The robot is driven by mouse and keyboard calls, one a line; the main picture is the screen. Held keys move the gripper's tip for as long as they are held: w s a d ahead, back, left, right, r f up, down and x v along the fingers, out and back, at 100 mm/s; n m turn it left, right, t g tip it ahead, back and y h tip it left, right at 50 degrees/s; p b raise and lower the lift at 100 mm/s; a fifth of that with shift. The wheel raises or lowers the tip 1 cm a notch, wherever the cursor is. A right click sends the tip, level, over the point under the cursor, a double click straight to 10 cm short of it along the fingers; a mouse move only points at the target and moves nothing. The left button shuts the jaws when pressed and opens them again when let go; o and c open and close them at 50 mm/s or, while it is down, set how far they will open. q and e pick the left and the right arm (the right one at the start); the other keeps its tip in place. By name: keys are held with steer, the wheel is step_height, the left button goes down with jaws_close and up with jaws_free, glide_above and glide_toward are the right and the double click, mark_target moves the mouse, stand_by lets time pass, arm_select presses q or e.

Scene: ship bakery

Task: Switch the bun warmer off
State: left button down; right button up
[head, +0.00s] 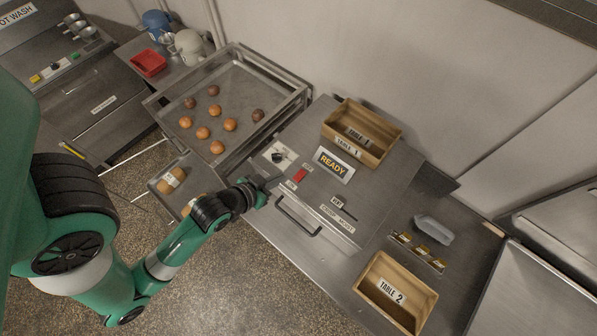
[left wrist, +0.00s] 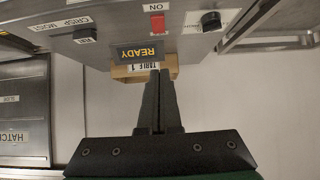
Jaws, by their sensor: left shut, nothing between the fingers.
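The bun warmer (head: 318,202) is a grey steel unit with a front handle (head: 298,217) and a READY sign (head: 333,164). Its small red switch (head: 299,175) sits between two small labels on the panel. In the left wrist view the red switch (left wrist: 157,23) shows upside down, with an ON label beside it. I cannot tell which way the switch is set. My left gripper (head: 275,181) is shut and empty, close to the switch at the warmer's left front. In the left wrist view its fingertips (left wrist: 159,72) appear apart from the switch. My right gripper is not in view.
A black knob (head: 279,156) is near the switch. A wooden TABLE 1 box (head: 383,150) stands behind on the warmer; a TABLE 2 box (head: 365,285) is at the right. A large tray (head: 240,85) with several buns lies to the left. The floor in front is clear.

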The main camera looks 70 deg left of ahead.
arm_select(q)
steer(key=b, duration=0.2)
glide_above(305, 171)
steer(key=s+d, duration=0.2)
steer(key=s, duration=0.1)
steer(key=f, duration=0.6)
steer(key=shift+s+a+f, duration=0.15)
steer(key=shift+a, duration=0.1)
steer(key=shift+f, duration=1.8)
steer(key=shift+w, duration=0.2)
